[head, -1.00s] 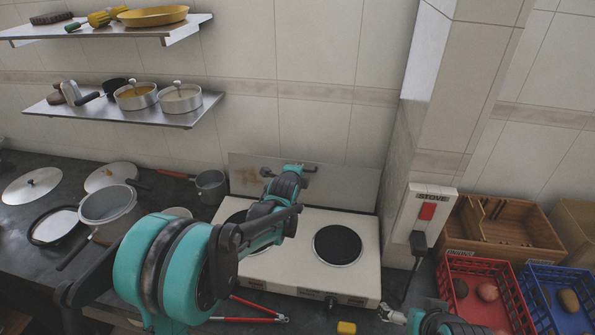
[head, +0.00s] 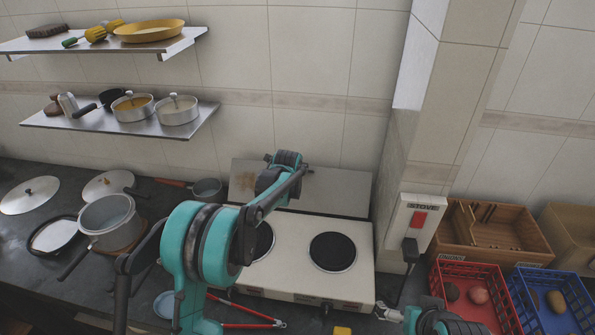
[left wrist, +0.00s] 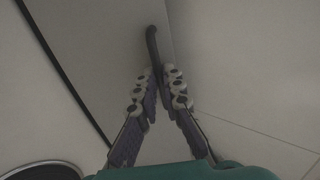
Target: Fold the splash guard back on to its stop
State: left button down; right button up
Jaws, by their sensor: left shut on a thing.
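The splash guard (head: 343,188) is a flat grey metal panel with a brown stain, standing along the back of the white two-burner stove (head: 300,283). It is raised, near the tiled wall; its exact tilt is hard to tell. My left gripper (head: 304,170) is at the guard's upper edge, partly hidden by its own wrist. In the left wrist view my left gripper (left wrist: 159,80) is shut on a dark curved handle (left wrist: 152,42) in front of the pale panel. My right gripper (head: 384,312) shows only partly at the bottom, right of the stove; its fingers are unclear.
A stove switch box (head: 418,222) is on the pillar to the right. A wooden crate (head: 500,235), a red crate (head: 462,268) and a blue crate (head: 548,275) stand beyond it. Pots and lids fill the left counter. Red-handled tongs (head: 250,315) lie before the stove.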

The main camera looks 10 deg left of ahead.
pick_arm(q)
jog(key=shift+w+r, duration=0.1)
jog(key=shift+r, duration=0.05)
jog(key=c, duration=1.6)
grip_release()
jog(key=shift+c, duration=0.2)
jog(key=v, duration=1.2)
jog(key=s+a+r+n+g+b, duration=0.15)
jog(key=s+n, duration=0.65)
jog(key=s, duration=1.1)
jog(key=s+f+n, duration=0.4)
jog(key=s+n, duration=0.1)
jog(key=s, duration=0.4)
jog(key=s+a+f+n, duration=0.1)
jog(key=s+f+n, duration=0.4)
jog(key=s, duration=0.5)
jog(key=shift+a+g+b, duration=0.3)
jog(key=shift+g+b, duration=0.1)
jog(key=shift+g, duration=0.05)
